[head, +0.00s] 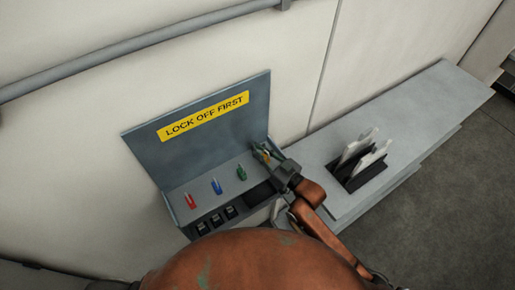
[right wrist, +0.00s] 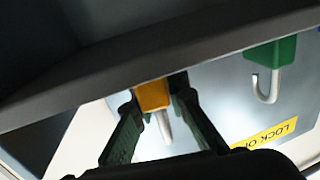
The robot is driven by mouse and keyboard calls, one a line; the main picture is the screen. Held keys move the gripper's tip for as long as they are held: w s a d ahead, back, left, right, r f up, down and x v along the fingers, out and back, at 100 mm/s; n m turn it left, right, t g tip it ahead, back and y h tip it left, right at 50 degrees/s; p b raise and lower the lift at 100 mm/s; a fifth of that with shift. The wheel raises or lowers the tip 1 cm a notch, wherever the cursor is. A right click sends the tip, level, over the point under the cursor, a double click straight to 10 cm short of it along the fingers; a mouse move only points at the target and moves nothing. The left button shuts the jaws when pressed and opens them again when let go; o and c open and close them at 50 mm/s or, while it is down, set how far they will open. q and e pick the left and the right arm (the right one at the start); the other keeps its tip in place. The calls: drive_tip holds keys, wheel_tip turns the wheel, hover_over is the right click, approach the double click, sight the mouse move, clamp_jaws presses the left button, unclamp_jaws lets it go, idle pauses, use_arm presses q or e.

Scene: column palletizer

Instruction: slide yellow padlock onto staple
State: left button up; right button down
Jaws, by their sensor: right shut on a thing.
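The yellow padlock (head: 264,155) is at the right end of the grey lock box (head: 190,140), small in the head view. My right gripper (head: 275,162) is shut on it there. In the right wrist view the yellow padlock (right wrist: 152,96) sits between the two fingertips of my right gripper (right wrist: 158,92), its metal shackle hanging out toward the camera. I cannot make out a staple for certain in either view. I cannot tell whether the padlock touches the box. My left gripper is not in view.
Red (head: 190,200), blue (head: 217,186) and green (head: 241,173) padlocks stand in a row left of my right gripper. Dark square fittings (head: 217,220) line the box front. A grey ledge (head: 410,130) with a black holder (head: 365,174) of pale plates lies to the right.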

drive_tip(key=shift+f, duration=0.2)
drive_tip(key=shift+s+f, duration=0.1)
drive_tip(key=shift+f, duration=0.1)
drive_tip(key=c, duration=2.3)
unclamp_jaws()
drive_tip(key=shift+f, duration=0.15)
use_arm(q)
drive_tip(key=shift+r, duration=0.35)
use_arm(e)
drive_tip(key=o, duration=0.4)
drive_tip(key=shift+r, duration=0.2)
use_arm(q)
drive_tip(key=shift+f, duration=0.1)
